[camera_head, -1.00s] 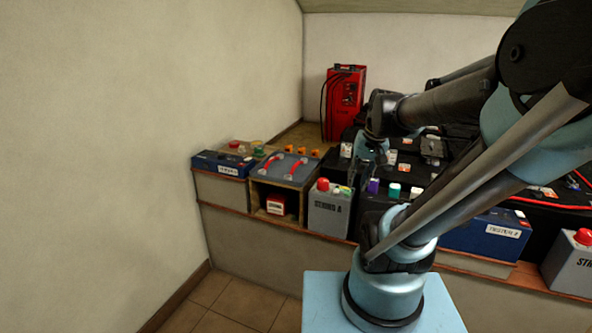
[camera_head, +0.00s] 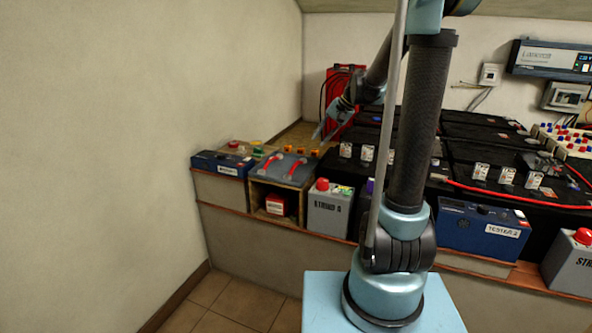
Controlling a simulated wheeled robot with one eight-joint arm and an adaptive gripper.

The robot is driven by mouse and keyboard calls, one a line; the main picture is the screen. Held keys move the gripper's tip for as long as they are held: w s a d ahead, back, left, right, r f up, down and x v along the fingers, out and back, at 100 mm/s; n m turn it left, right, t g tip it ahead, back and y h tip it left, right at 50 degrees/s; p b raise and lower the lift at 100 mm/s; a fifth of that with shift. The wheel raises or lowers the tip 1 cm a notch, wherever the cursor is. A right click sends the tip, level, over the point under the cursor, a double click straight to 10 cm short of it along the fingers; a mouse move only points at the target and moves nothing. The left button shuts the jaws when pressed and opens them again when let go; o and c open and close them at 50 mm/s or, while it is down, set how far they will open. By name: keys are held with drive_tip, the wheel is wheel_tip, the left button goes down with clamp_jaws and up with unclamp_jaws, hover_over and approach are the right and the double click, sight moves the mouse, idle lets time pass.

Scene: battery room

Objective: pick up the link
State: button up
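Two red link-like pieces with pale ends lie on the grey top of the wooden box: a left one (camera_head: 268,163) and a right one (camera_head: 296,169). I cannot tell which is the task's link. My gripper (camera_head: 322,137) hangs above and to the right of them, near the box's back right corner. Its fingers point down and left, look spread, and show nothing between them. It is apart from both red pieces.
Orange-topped terminals (camera_head: 289,149) stand just behind the grey top. A blue battery (camera_head: 221,163) is at the left, a grey battery (camera_head: 329,208) at the right. A red charger (camera_head: 331,88) stands behind my gripper. Large black batteries (camera_head: 484,155) fill the right.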

drive_tip(key=w, duration=0.1)
approach(297, 164)
drive_tip(key=x, duration=0.4)
drive_tip(key=shift+f, duration=0.2)
drive_tip(key=shift+x, duration=2.5)
drive_tip(key=shift+w+a+r, duration=0.1)
drive_tip(key=shift+w, duration=0.05)
clamp_jaws()
